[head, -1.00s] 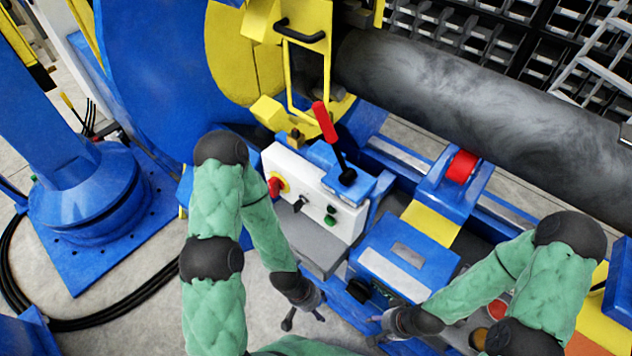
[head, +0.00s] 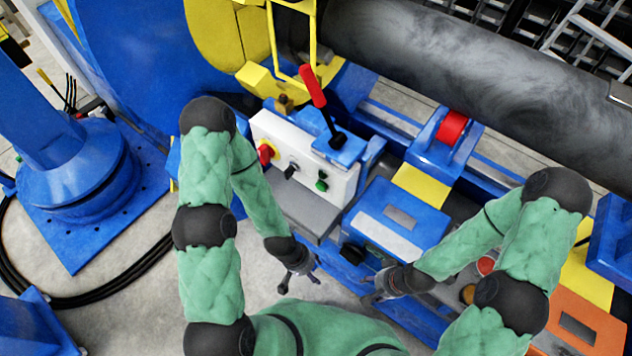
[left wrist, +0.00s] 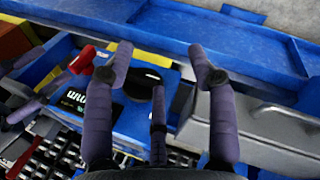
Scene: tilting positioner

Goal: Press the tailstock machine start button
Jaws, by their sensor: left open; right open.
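A white control box (head: 285,143) stands at the middle of the head view. Its front carries a green button (head: 321,185) at the right, a black switch (head: 292,170) in the middle and a red knob on yellow (head: 266,153) at the left. My left gripper (head: 300,280) is open and empty, below and in front of the box, apart from the buttons. Its spread purple fingers show in the left wrist view (left wrist: 160,55). My right gripper (head: 375,292) is open and empty, further right by the blue block.
A red-handled lever (head: 314,88) rises from the box's blue top. A blue block (head: 397,222) stands right of the box and a grey ledge (head: 300,213) juts below it. A large dark cylinder (head: 450,85) lies behind. Open floor (head: 130,310) is at the lower left.

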